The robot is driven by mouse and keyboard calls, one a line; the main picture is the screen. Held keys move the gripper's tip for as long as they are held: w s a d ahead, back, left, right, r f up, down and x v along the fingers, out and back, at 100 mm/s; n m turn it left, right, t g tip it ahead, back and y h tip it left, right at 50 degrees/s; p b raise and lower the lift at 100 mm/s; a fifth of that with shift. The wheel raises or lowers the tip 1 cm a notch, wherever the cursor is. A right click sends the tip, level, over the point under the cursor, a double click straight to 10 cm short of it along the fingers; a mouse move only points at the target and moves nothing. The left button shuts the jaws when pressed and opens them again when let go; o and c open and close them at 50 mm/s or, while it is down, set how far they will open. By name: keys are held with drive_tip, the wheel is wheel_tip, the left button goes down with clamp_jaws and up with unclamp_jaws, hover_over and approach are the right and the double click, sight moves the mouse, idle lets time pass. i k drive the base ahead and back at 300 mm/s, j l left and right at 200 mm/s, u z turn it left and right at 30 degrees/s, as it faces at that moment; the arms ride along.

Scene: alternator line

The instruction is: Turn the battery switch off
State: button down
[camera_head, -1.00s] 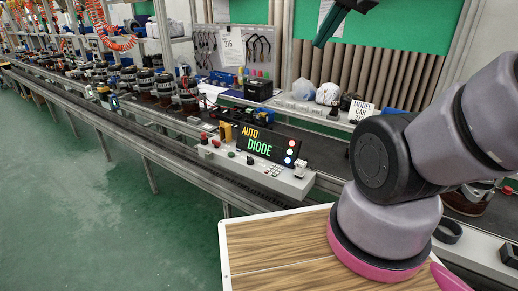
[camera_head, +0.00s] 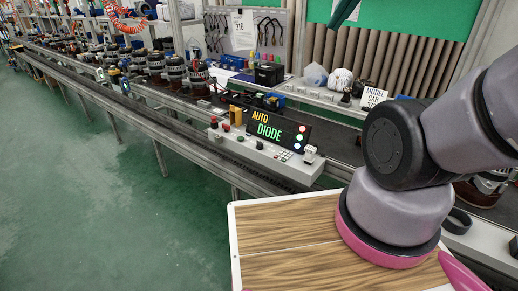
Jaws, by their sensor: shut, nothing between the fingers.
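I cannot make out for sure which part is the battery switch. A white control box (camera_head: 262,158) on the near rail of the line carries a red button, several small buttons and keys. A light-grey knob-like part (camera_head: 310,154) stands at its right end. A black box (camera_head: 269,75), perhaps a battery, stands on the shelf behind the line. My gripper is out of view; only links of my arm show at the right.
A wood-grained board (camera_head: 290,218) with a white rim lies in front, under my arm. The conveyor (camera_head: 150,103) bears several alternators. A dark green tool (camera_head: 343,12) hangs at the top. A "MODEL CAR" sign (camera_head: 374,97) stands on the shelf. The green floor (camera_head: 90,200) is open at left.

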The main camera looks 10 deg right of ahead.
sight(227, 128)
drive_tip(key=i+j+u, duration=0.15)
drive_tip(key=i+u, duration=0.5)
drive_tip(key=u, duration=0.15)
